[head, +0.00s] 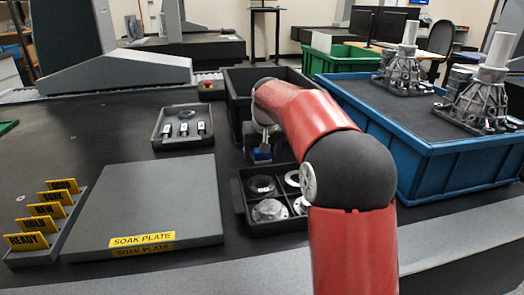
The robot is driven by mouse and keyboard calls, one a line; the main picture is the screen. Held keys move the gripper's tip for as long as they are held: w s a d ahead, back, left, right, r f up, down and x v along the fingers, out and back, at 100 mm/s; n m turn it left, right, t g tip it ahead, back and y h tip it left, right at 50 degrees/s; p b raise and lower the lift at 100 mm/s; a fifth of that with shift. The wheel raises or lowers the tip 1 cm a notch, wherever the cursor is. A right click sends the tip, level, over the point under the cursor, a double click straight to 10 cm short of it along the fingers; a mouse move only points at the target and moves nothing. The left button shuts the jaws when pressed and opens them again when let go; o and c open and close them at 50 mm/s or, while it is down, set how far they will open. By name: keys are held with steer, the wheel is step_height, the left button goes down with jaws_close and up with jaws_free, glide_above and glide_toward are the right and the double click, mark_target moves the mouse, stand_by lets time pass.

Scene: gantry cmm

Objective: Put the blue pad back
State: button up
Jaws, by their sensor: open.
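A small blue block (262,154), which looks like the blue pad, shows just behind the black divided tray (275,228), below the end of my arm. My gripper (263,140) points down over it and is mostly hidden behind my red arm. The jaws are open. I cannot tell whether they touch the block or what it rests on.
The divided tray holds several metal rings and parts. A grey tray (183,143) with small tools stands behind the soak plate (148,205). Yellow signs (42,220) stand at left. A black bin (240,80) and a blue crate (440,160) with castings flank my arm.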

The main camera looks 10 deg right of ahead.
steer(key=shift+r, duration=0.3)
steer(key=p+v, duration=0.1)
steer(key=v, duration=1)
steer(key=shift+s+r, duration=0.25)
steer(key=shift+r, duration=0.05)
steer(key=shift+s, duration=0.1)
